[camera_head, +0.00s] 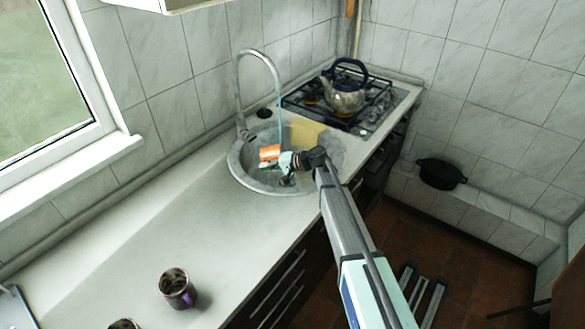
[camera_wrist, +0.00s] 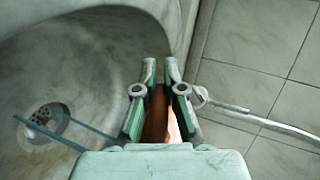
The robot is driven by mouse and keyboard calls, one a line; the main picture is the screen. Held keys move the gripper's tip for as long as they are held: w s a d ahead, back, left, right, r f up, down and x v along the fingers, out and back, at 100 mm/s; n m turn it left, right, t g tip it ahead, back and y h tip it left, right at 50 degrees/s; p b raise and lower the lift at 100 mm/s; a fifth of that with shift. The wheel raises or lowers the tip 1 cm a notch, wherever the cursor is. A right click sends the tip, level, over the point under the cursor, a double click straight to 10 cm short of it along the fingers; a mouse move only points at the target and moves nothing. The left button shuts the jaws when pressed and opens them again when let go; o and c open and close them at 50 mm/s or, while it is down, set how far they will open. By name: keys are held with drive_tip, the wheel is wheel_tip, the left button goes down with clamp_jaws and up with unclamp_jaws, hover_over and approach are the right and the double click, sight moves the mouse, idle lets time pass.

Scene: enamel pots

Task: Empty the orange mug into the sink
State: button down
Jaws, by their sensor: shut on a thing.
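The orange mug (camera_head: 270,152) is held over the sink basin and looks tipped towards its side. My gripper (camera_head: 287,162) is shut on it; in the wrist view the fingers (camera_wrist: 158,90) close on either side of an orange-brown strip of the mug (camera_wrist: 158,120). The mug's opening and contents cannot be made out. The round grey sink (camera_head: 240,172) is set in the counter, and its drain (camera_wrist: 45,122) shows at the left of the wrist view.
A curved faucet (camera_head: 239,90) arches over the sink, with a thin blue line below its spout. A kettle (camera_head: 345,97) stands on the hob (camera_head: 372,122) behind. A dark mug (camera_head: 177,287) stands on the counter (camera_head: 150,235) at the front; the middle of the counter is clear.

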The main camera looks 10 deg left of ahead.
sight(272, 159)
drive_tip(key=shift+r, duration=0.15)
drive_tip(key=shift+s+d+r+y+b, duration=0.15)
drive_tip(key=shift+d+y+b, duration=0.3)
drive_tip(key=shift+b, duration=0.85)
drive_tip(key=shift+w+d+r+y+b, duration=0.1)
drive_tip(key=shift+d+r+y+b, duration=0.35)
drive_tip(key=shift+b, duration=0.8)
drive_tip(key=shift+d+r+t+y+b, duration=0.1)
drive_tip(key=shift+r+t+y+b, duration=0.2)
drive_tip(key=shift+y+b, duration=1.4)
drive_tip(key=shift+r+h+b, duration=0.5)
drive_tip(key=shift+b, duration=0.5)
drive_tip(key=shift+s+d+r, duration=0.1)
drive_tip(key=shift+r, duration=0.25)
drive_tip(key=shift+r+y+b, duration=0.3)
drive_tip(key=shift+b, duration=0.2)
